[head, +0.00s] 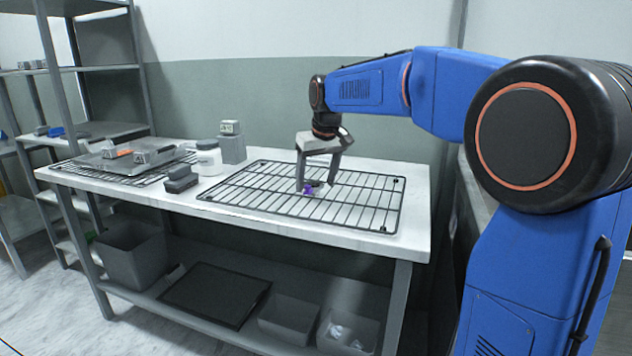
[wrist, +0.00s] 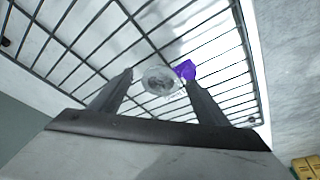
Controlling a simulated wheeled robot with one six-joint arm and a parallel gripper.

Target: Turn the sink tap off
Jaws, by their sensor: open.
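No sink or tap can be made out in either view. My gripper (head: 314,188) points down over a black wire rack (head: 240,206) on the white table. In the wrist view my gripper (wrist: 159,79) has its fingers apart, with a small clear round object (wrist: 158,80) between them. I cannot tell whether the fingers touch either one.
A white jar (head: 209,158), a grey block (head: 232,146) and dark blocks (head: 181,180) stand left of the rack. A metal tray (head: 110,160) lies farther left. Bins (head: 133,254) and a dark flat tray (head: 214,295) are on the lower shelf. Metal shelving (head: 95,68) stands at left.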

